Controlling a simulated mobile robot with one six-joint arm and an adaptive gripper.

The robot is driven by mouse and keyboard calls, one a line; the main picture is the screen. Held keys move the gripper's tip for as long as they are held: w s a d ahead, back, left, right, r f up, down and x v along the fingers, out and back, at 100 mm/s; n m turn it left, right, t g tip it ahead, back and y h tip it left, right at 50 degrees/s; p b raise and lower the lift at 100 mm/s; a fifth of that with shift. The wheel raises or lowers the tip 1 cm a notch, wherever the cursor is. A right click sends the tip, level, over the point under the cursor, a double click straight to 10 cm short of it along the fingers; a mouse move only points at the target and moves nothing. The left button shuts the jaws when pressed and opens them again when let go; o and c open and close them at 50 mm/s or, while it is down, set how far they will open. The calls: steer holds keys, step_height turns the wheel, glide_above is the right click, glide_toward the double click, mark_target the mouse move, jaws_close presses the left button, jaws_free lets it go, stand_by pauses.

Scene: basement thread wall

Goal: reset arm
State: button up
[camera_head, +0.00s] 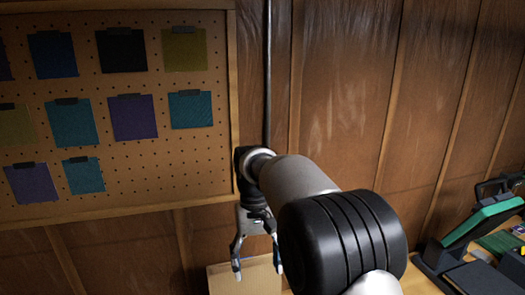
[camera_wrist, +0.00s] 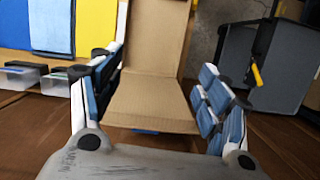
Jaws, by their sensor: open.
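My gripper (camera_head: 258,268) hangs below my wrist in the head view, in front of the wood-panelled wall. Its two fingers are spread apart. In the wrist view my gripper (camera_wrist: 160,105) has blue-padded fingers wide apart on the left and right, with nothing held between them. An open cardboard box (camera_wrist: 150,100) shows beyond and between the fingers. The same box (camera_head: 245,280) shows in the head view at the bottom, just behind the fingertips. I cannot tell how far the fingertips are from it.
A pegboard (camera_head: 115,135) with several coloured fabric swatches hangs at the left. A green-topped press-like device (camera_head: 480,222) stands at the right. The wrist view shows clear bins (camera_wrist: 20,78) at the left and a grey container (camera_wrist: 275,65) with a yellow-handled item at the right.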

steer(key=s+d+m+t+b, duration=0.1)
steer(key=s+d+t+b, duration=0.3)
steer(key=s+d+b, duration=0.6)
steer(key=s+d+f+t+b, duration=0.1)
steer(key=s+d+f+b, duration=0.1)
steer(key=s+f, duration=0.4)
steer(key=s+d+f+m+t+b, duration=0.1)
steer(key=s+d+f+t+b, duration=0.1)
steer(key=s+f, duration=0.4)
steer(key=s+d+b, duration=0.1)
steer(key=s+b, duration=0.1)
steer(key=s, duration=0.3)
steer(key=shift+d+m+t, duration=0.2)
steer(key=shift+m+t, duration=0.1)
steer(key=shift+d+f, duration=0.1)
